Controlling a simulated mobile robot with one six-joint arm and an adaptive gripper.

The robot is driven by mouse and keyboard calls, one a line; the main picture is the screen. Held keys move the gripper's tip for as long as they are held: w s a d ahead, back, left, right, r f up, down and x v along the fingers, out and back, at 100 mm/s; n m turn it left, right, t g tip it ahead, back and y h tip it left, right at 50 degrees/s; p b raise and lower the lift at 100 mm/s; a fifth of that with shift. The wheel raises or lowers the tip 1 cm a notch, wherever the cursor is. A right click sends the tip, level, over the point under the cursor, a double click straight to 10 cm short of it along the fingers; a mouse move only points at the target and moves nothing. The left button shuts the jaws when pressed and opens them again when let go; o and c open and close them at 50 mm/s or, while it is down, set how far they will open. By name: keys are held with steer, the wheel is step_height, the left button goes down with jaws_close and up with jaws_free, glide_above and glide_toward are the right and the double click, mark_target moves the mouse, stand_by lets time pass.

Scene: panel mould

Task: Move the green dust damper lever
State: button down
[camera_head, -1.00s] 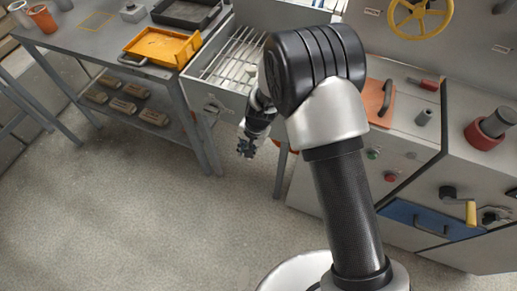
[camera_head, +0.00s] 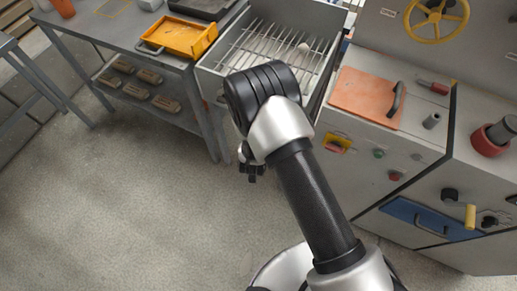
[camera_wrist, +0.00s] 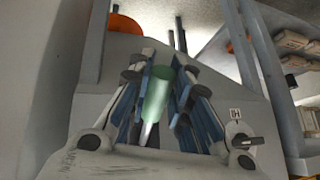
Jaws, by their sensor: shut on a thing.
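The green dust damper lever (camera_wrist: 157,95) shows as a green tapered handle on a pale metal stem, in the middle of the wrist view. My gripper (camera_wrist: 160,80) is shut on it, with blue and dark fingers on both sides of the handle. In the head view my gripper (camera_head: 251,172) is a small dark shape beside the front of the grated unit (camera_head: 212,88). My own arm covers much of that area, and I cannot make out the lever there.
A workbench (camera_head: 110,30) with an orange tray (camera_head: 178,37) stands left of the grated unit. A cabinet with an orange plate (camera_head: 367,97), knobs and a yellow handwheel (camera_head: 436,14) stands to the right. The floor (camera_head: 130,210) in front is clear.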

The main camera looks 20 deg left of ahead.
steer(key=shift+w+f+t+b, duration=0.1)
steer(key=shift+f+t+b, duration=0.2)
steer(key=shift+f, duration=0.05)
stand_by(0.3)
steer(key=c, duration=1.4)
jaws_free()
steer(key=shift+c, duration=0.2)
steer(key=shift+r, duration=0.1)
steer(key=v, duration=1.2)
